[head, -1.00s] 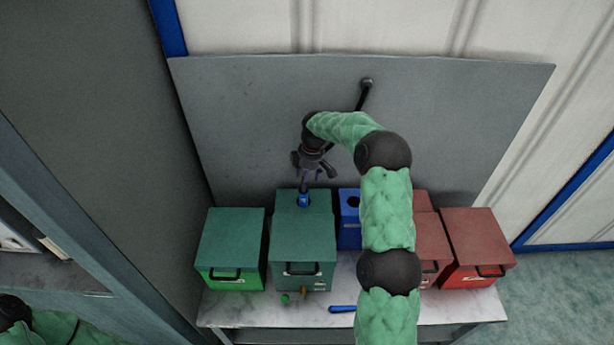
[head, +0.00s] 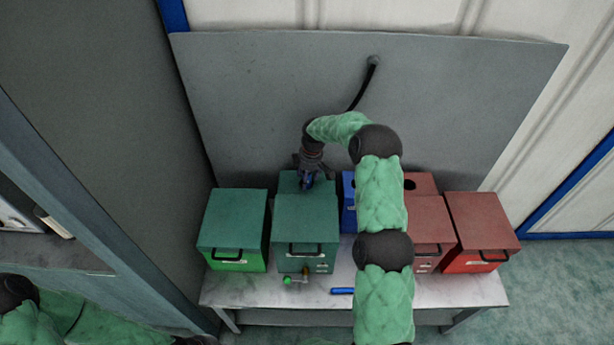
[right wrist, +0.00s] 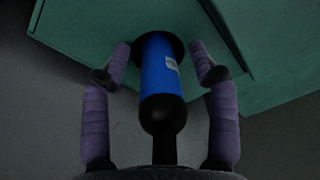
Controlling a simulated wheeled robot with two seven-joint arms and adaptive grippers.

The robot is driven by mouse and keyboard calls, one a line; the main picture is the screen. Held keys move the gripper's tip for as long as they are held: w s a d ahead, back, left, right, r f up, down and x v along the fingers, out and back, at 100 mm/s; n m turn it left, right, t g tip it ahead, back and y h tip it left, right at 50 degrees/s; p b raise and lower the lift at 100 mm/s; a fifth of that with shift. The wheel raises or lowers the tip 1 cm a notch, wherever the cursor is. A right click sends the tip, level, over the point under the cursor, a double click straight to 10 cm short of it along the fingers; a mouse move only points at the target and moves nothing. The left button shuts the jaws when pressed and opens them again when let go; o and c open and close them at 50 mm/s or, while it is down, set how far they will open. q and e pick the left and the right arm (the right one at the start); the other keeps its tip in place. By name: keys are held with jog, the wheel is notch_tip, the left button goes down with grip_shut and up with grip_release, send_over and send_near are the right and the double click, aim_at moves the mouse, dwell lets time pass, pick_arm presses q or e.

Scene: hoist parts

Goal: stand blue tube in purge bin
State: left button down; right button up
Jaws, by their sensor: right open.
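The blue tube (right wrist: 163,80) stands in a round dark hole in the top of a green box, and its black end faces the right wrist camera. In the head view the tube (head: 308,181) shows partly below my right gripper (head: 309,178). The fingers of my right gripper (right wrist: 161,62) are spread on both sides of the tube, with gaps showing. The green box (right wrist: 265,50) that holds the tube is probably the purge bin, second from the left in the head view (head: 306,215). The tube's lower end is hidden in the hole. My left gripper is not clearly seen.
A green box (head: 232,222) stands at the left. A blue box (head: 348,190) and red boxes (head: 478,225) stand to the right, partly behind my right arm. A small blue rod (head: 343,291) and a green-ended fitting (head: 288,281) lie on the marble-topped bench (head: 440,293). A grey panel rises behind.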

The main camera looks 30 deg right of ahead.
grip_shut()
jog(key=shift+r+p, duration=4)
jog(key=shift+r, duration=3.1)
